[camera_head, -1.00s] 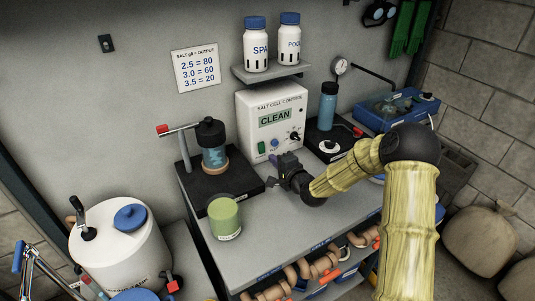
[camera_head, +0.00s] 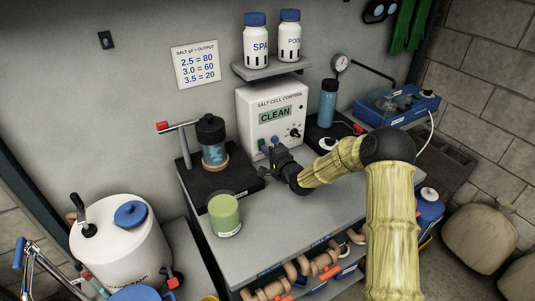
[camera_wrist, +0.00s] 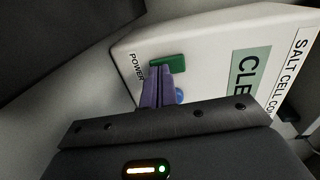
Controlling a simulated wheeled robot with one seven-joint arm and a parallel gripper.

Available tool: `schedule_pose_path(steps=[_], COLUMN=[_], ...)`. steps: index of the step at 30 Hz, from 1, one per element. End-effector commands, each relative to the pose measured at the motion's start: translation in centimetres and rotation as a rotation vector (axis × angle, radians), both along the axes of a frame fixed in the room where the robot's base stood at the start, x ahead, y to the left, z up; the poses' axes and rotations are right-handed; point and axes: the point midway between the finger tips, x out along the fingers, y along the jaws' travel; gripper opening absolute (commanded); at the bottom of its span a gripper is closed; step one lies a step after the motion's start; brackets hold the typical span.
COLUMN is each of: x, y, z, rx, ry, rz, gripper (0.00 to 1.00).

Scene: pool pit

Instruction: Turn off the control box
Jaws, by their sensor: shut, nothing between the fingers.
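The control box (camera_head: 250,120) is a white box marked "SALT CELL CONTROL" on the counter against the wall. Its display (camera_head: 275,115) reads "CLEAN". In the wrist view the box (camera_wrist: 205,45) appears turned sideways. A green rocker switch (camera_wrist: 170,62) sits beside the word "POWER", with a round blue button (camera_wrist: 179,96) near it. My gripper (camera_head: 266,150) is in front of the box's lower face. In the wrist view its purple fingers (camera_wrist: 157,72) are together and empty, their tips at the green switch's edge. I cannot tell whether they touch it.
A black stand (camera_head: 186,168) with a dark-capped cylinder and red-tipped lever stands left of the box. A green cup (camera_head: 225,215) is at the counter's front left. A blue bottle (camera_head: 327,108) stands to the right. A shelf (camera_head: 270,70) with two white bottles is above.

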Motion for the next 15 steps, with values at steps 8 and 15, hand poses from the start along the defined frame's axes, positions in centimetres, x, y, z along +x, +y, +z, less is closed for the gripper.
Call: schedule_pose_path(steps=[8,15], x=[0.38,0.15], y=[0.51,0.38], z=[-0.22,-0.11], rx=[0.039,0.039], ry=[-0.058,-0.059], rz=[0.002,0.002], gripper=[0.0,0.0])
